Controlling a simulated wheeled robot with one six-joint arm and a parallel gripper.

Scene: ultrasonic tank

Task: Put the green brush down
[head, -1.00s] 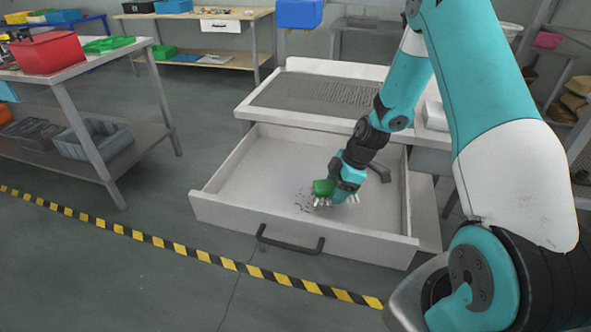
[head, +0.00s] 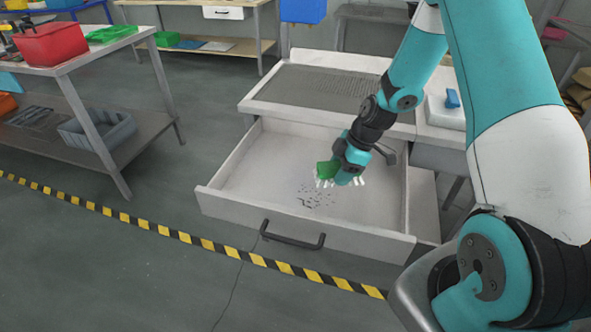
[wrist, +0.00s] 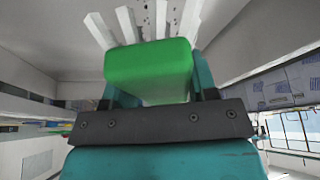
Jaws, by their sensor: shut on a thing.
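The green brush (head: 325,170) is in my gripper (head: 343,172), over the open drawer (head: 250,185). Its white bristles point down toward the drawer floor. In the wrist view the green brush body (wrist: 148,68) fills the middle, between the teal fingers of my gripper (wrist: 150,88), which is shut on it. The white bristles (wrist: 128,25) stick out beyond the brush. Dark crumbs (head: 312,195) lie on the drawer floor just in front of the brush. I cannot tell whether the bristles touch the floor.
A dark handle-shaped object (head: 384,153) is at the drawer's back right. A worktop with a grey ribbed panel (head: 310,90) is above the drawer. A white box with a blue item (head: 452,98) stands at right. The drawer's left part is clear.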

